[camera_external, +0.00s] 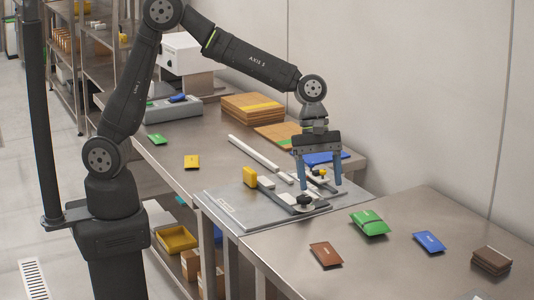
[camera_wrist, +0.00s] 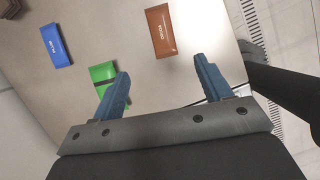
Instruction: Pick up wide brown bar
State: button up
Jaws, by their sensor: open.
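A flat brown bar (camera_external: 326,254) with pale lettering lies on the near steel table, close to its left edge. It also shows in the wrist view (camera_wrist: 164,31), at the top, beyond my fingertips. I cannot tell for sure which is the wide one. My gripper (camera_external: 319,184) is open and empty, pointing down above the grey plate, behind and apart from the brown bar. Its two blue fingers (camera_wrist: 162,70) show spread apart in the wrist view.
A green packet (camera_external: 370,222) and a blue packet (camera_external: 428,241) lie to the right of the flat brown bar. Bare table surrounds the packets.

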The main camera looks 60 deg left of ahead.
aim_at(327, 252)
jog(key=x, duration=1.6)
jog(key=shift+d+f, duration=0.1)
jog(key=shift+f, duration=0.15)
jog(key=shift+f, duration=0.1)
jog(key=c, duration=1.1)
